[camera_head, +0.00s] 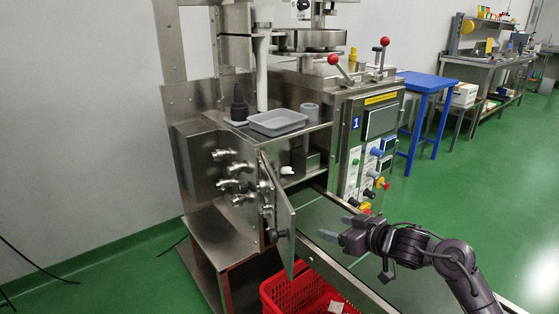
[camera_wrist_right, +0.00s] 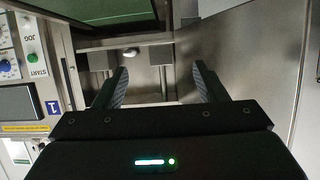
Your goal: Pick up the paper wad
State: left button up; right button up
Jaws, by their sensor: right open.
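The paper wad (camera_head: 287,170) is a small white lump inside the open compartment of the steel machine, below the top shelf. A pale lump that looks like the same wad (camera_wrist_right: 130,53) shows beyond the fingertips in the right wrist view, a little left of centre. My right gripper (camera_head: 341,227) is open and empty, in front of the machine, to the right of and below the wad and apart from it. Its two fingers also show spread in the right wrist view (camera_wrist_right: 160,70). My left gripper is not in view.
The open metal door (camera_head: 283,215) stands left of my right gripper. A red crate (camera_head: 285,297) sits below. The control panel (camera_head: 367,150) is to the right.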

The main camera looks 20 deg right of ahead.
aim_at(283, 170)
jog(key=i+l, duration=0.1)
jog(key=i, duration=0.85)
